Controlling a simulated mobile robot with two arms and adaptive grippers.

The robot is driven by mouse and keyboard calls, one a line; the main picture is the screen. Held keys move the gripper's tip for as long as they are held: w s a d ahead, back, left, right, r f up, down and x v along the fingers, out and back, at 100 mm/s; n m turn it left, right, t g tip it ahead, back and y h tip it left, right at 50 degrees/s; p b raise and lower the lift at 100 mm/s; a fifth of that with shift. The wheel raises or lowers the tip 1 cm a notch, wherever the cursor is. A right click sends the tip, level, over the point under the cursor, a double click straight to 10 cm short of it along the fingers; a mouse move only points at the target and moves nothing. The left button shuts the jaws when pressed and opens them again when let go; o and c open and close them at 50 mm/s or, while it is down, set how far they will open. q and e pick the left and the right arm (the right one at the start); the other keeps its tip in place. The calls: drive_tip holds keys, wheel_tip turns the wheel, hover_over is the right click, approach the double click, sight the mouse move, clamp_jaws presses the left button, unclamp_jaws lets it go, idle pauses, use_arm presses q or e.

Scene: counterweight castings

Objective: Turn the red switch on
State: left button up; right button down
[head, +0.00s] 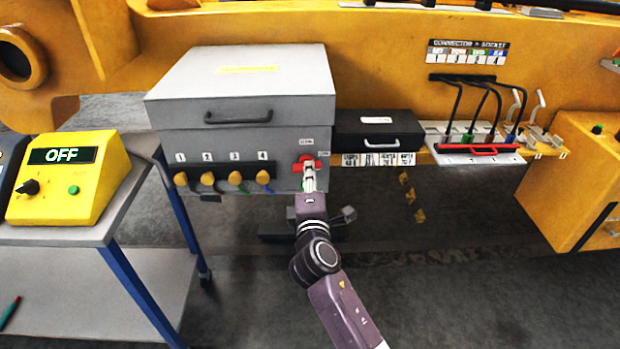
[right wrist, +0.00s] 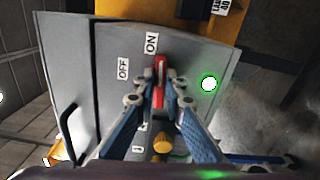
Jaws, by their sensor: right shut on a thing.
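The red switch (head: 317,165) is on the front of a grey box (head: 235,115), at its right end. In the right wrist view the switch's red handle (right wrist: 161,72) lies between my fingers, its long side running toward the ON label (right wrist: 151,42). The OFF label (right wrist: 123,68) is to the left of the handle there. My right gripper (head: 308,168) reaches up to the switch and is shut on the handle; the fingers cover part of it. My left gripper is not in view.
Several yellow knobs (head: 207,179) line the box front left of the switch. A black case (head: 376,128) stands to the right, beside a connector panel with cables. A yellow unit with an OFF display (head: 59,155) sits on a cart at left. The floor below is mostly clear.

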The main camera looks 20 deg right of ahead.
drive_tip(key=shift+f+m, duration=0.2)
drive_tip(key=shift+m, duration=0.4)
drive_tip(key=shift+b, duration=0.35)
drive_tip(key=c, duration=2)
unclamp_jaws()
drive_tip(key=shift+r, duration=0.1)
drive_tip(key=v, duration=1.2)
drive_tip(key=shift+s, duration=0.1)
